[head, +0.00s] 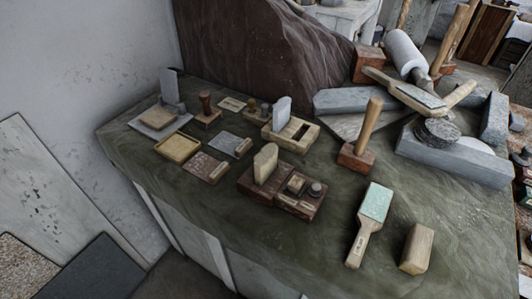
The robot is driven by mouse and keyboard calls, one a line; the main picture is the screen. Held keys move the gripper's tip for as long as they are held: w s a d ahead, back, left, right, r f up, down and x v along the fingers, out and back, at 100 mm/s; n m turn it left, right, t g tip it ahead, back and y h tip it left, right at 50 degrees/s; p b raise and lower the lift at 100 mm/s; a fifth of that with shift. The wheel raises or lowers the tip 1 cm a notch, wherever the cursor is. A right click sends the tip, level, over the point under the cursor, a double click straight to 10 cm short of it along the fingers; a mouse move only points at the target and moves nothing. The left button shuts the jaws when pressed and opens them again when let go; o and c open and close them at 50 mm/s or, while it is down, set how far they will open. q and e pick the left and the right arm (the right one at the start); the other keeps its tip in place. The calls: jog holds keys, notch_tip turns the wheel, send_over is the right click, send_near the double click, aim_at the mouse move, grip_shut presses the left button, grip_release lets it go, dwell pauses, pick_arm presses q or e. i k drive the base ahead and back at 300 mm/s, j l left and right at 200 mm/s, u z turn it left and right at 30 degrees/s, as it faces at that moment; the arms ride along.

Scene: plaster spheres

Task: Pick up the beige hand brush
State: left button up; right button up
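The item that looks most like the beige hand brush (361,244) lies flat near the front right of the stone-topped bench. It has a beige wooden handle pointing toward the front edge and a wider head with a pale green face (376,203). Nothing covers it, and nothing touches it. Neither of my grippers can be made out in the head view.
A beige wooden block (417,249) stands just right of the brush. A wooden-handled mallet (358,155) stands behind it. Small boxes and stamps, including a dark wooden box (299,204), lie to the left. Grey stone slabs (455,160) lie behind on the right.

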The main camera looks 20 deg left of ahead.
aim_at(415, 257)
jog(key=z, duration=1.05)
